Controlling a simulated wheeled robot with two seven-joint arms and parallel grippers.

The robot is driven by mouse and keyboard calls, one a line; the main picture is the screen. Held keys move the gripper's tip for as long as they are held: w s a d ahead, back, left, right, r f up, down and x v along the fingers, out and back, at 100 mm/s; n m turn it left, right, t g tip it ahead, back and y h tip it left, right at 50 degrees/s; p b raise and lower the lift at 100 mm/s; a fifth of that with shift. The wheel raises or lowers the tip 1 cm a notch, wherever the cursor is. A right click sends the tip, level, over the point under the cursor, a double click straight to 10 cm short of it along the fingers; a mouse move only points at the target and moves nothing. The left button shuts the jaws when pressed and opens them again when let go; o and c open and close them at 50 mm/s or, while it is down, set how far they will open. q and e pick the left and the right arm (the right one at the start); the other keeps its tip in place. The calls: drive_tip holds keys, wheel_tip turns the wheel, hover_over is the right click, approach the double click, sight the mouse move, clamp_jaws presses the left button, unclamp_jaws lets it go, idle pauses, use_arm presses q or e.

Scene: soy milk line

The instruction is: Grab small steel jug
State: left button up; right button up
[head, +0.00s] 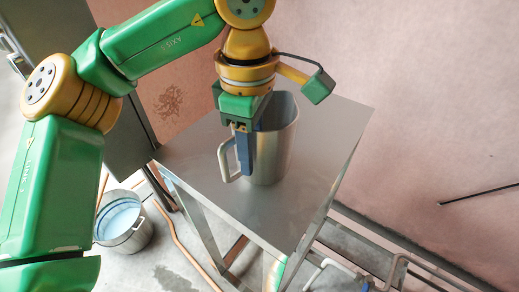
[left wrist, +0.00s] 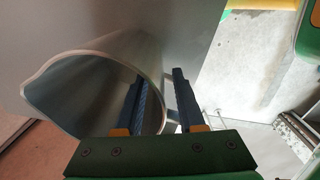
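The small steel jug (head: 279,150) stands upright on a grey metal table, with its handle (head: 225,163) toward the left. My left gripper (head: 248,165) points down at the jug's handle side. One blue finger shows outside the jug, between wall and handle; the other is hidden in the head view. In the left wrist view, the jug's open mouth (left wrist: 85,95) is at the left. One finger of the left gripper (left wrist: 163,76) appears inside the rim and the other outside, with gaps beside the wall. My right gripper is not in view.
The table top (head: 325,125) is otherwise clear around the jug. A metal bucket (head: 138,238) with pale contents stands on the floor at the lower left. Pipes and a rail (head: 400,262) run along the floor at the lower right. A pinkish wall stands behind.

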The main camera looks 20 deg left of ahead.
use_arm(q)
wheel_tip(320, 180, down, 2)
drive_tip(key=shift+f, duration=0.15)
clamp_jaws()
idle(1.3)
